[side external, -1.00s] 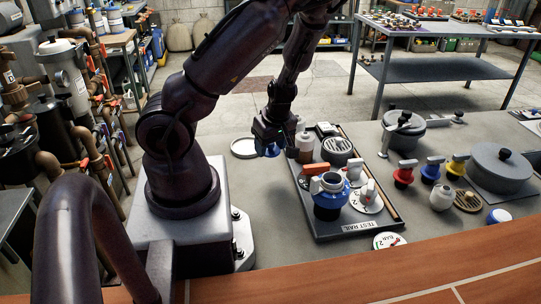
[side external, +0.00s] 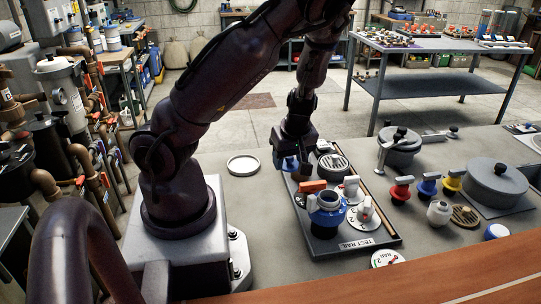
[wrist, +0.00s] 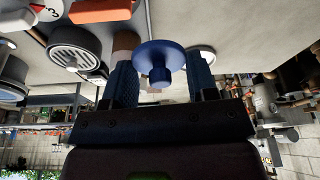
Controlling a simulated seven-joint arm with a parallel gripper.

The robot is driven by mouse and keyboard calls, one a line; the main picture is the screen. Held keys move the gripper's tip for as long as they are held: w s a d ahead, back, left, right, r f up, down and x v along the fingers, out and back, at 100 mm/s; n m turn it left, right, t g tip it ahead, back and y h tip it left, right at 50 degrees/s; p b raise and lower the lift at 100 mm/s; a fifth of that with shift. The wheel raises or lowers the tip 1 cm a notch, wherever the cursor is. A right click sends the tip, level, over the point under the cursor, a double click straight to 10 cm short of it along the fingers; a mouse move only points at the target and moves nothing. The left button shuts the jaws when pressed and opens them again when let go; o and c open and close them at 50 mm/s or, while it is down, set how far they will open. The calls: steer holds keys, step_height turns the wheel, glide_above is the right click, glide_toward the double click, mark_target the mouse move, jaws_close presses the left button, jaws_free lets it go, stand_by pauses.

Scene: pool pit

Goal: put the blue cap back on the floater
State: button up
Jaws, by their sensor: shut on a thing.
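The floater (side external: 326,217) stands upright on the dark test rail board, a blue body with a pale open collar on top. The blue cap (side external: 287,164), a disc with a knob, is in my gripper (side external: 293,158), held up beyond the floater in the side view. In the wrist view the cap (wrist: 160,50) shows between the two fingers of my gripper (wrist: 161,82), its knob toward the palm. My gripper is shut on the cap. Its exact finger contact is hard to see. The cap is apart from the floater.
The test rail board (side external: 355,243) also carries an orange-handled part (side external: 312,186), a round grille (side external: 334,164) and white numbered dials. A white ring (side external: 242,166) lies left of it. Red, blue and yellow valves and a grey lidded pot (side external: 494,181) stand to the right.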

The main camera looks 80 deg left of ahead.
steer(key=w+d+r+m, duration=0.1)
steer(key=w+d, duration=0.1)
steer(key=w+d+r+m, duration=0.1)
steer(key=d, duration=0.2)
steer(key=w+d+r+m+t, duration=0.1)
steer(key=w+d, duration=0.1)
steer(key=d, duration=0.1)
steer(key=shift+w, duration=0.3)
steer(key=shift+w+d+f, duration=0.1)
steer(key=shift+d+f, duration=0.15)
steer(key=shift+d, duration=0.35)
steer(key=shift+w+d+f, duration=0.1)
steer(key=shift+d+f, duration=0.15)
steer(key=shift+d, duration=0.35)
steer(key=shift+w+d+f, duration=0.1)
steer(key=shift+d+f, duration=0.15)
steer(key=shift+d, duration=0.35)
steer(key=shift+f, duration=0.3)
steer(key=shift+f, duration=0.35)
steer(key=shift+f, duration=0.2)
stand_by(0.5)
steer(key=o, duration=1.1)
steer(key=shift+o, duration=0.2)
